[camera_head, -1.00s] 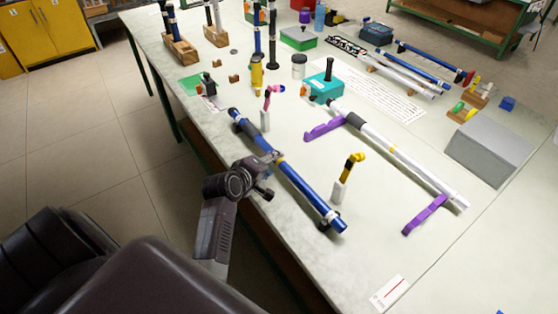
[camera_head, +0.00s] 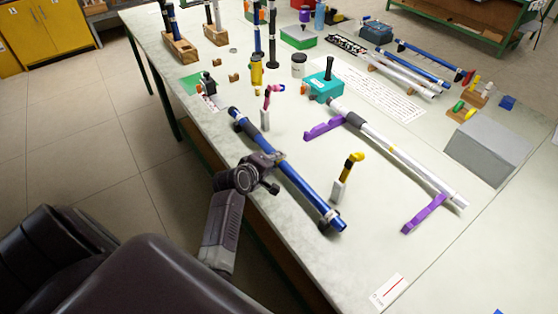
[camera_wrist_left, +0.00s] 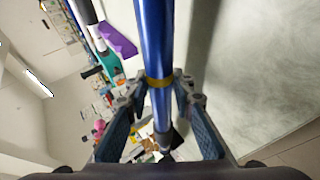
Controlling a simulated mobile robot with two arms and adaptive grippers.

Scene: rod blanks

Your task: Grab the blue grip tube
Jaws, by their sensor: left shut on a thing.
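The blue grip tube (camera_head: 303,185) lies lengthwise near the front left edge of the table, with dark supports under its two ends. My left gripper (camera_head: 272,160) is at the tube's middle, reaching in from the table edge, and is shut on it. In the left wrist view the blue tube (camera_wrist_left: 153,35) runs between the two fingers of my left gripper (camera_wrist_left: 160,93), with a yellow band close to the fingertips. The exact finger contact is partly hidden. My right gripper is not in view.
A white tube (camera_head: 402,157) rests on purple holders (camera_head: 424,214) to the right. A yellow-topped post (camera_head: 340,187) and a pink-topped post (camera_head: 265,117) stand close beside the blue tube. A grey box (camera_head: 488,150) is at the right. The table's near right is mostly clear.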

